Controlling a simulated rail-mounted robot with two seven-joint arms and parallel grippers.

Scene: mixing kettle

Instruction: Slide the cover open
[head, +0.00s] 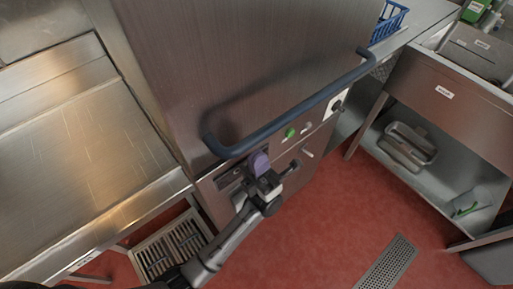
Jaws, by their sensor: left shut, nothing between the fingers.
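The cover is a large brushed-steel hood (225,50) in the upper middle of the head view. A long dark blue bar handle (290,117) runs across its front, from lower left to upper right. My left gripper (260,165) is shut with nothing held. It is just below the left part of the handle, in front of the machine's lower panel (290,155). I cannot tell whether its fingertips touch the handle or the panel. My right gripper is not in view.
A steel counter (75,160) adjoins on the left. A floor grate (172,248) lies below it. On the right are a blue basket (388,20) and a steel sink unit (455,90) with a shelf holding metal trays (410,145). The red floor (320,225) in front is mostly clear.

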